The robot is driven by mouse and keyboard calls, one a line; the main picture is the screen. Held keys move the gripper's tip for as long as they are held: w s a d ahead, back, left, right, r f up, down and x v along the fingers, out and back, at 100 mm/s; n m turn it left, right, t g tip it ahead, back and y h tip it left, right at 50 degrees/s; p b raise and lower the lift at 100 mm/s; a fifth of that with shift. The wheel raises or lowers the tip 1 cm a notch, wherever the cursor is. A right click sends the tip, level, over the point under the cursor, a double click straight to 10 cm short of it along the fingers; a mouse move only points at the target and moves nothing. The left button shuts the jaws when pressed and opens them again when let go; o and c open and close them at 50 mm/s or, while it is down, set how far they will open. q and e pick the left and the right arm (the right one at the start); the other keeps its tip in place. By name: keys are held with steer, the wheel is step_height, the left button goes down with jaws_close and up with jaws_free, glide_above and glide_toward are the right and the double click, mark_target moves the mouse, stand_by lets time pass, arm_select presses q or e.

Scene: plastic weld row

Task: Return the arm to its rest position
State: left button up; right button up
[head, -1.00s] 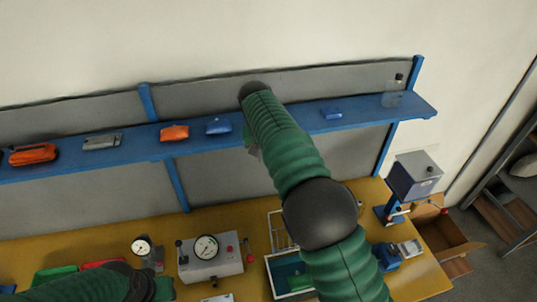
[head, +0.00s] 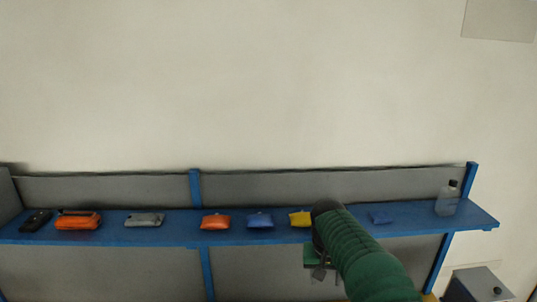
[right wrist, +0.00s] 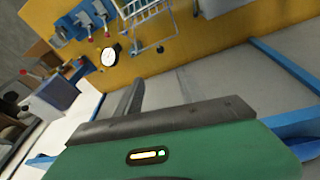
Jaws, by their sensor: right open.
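My right arm reaches up from the bottom of the head view, its green sleeve in front of the blue shelf (head: 160,236). My right gripper (head: 319,272) hangs just below the shelf's front edge, partly hidden by my own arm. It is open and I see nothing held in it. In the right wrist view its green body and dark jaw bar fill the lower part, with a dark finger pointing toward the yellow bench (right wrist: 215,50). My left gripper is not in view.
The shelf bears an orange case (head: 78,221), a grey case (head: 145,219), an orange pouch (head: 215,222), a blue pouch (head: 260,220), a yellow pouch (head: 300,218), a small blue item (head: 381,217) and a clear bottle (head: 447,200). A grey box (head: 478,285) stands at lower right.

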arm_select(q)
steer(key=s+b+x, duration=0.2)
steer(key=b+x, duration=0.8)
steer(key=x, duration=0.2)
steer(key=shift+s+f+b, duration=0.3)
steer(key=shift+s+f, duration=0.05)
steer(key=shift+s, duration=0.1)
arm_select(e)
steer(key=s+d+f+n, duration=0.1)
steer(key=s+f, duration=1.1)
steer(key=f, duration=0.1)
steer(key=s+d+f+n+y, duration=0.1)
steer(key=s+d+f, duration=0.1)
steer(key=s+f, duration=1)
steer(key=shift+s+d+f, duration=0.3)
steer(key=shift+s+f, duration=0.05)
steer(key=shift+s, duration=0.45)
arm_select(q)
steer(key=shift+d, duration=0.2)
arm_select(e)
steer(key=shift+d, duration=0.15)
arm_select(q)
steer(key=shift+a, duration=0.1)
arm_select(e)
steer(key=shift+f, duration=0.1)
